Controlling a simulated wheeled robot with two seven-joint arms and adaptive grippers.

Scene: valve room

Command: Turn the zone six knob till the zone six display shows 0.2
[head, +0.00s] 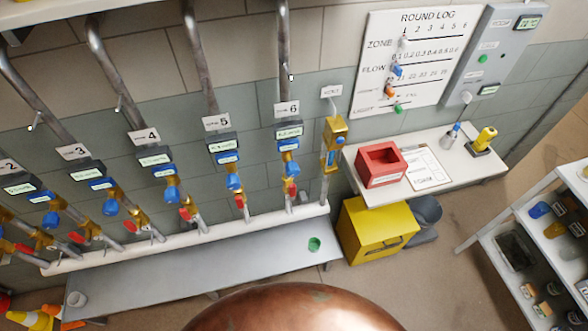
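The zone six line hangs on the wall under the white label "6" (287,110) in the head view. Below that label is a dark unit with a small pale green zone six display (289,132); its digits are too small to read. A second pale green strip (289,145) sits on a blue part just under it. The blue zone six knob (291,169) is lower on the same pipe, above a red lever (292,188). Neither of my grippers is in view, and nothing touches the knob.
Similar valve lines stand to the left, the nearest labelled "5" (217,123). A brass fitting (335,130) is just right. A grey bench (215,267) runs below the valves. A white shelf (470,160) with a red box (381,165) and a yellow cabinet (372,231) stand right.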

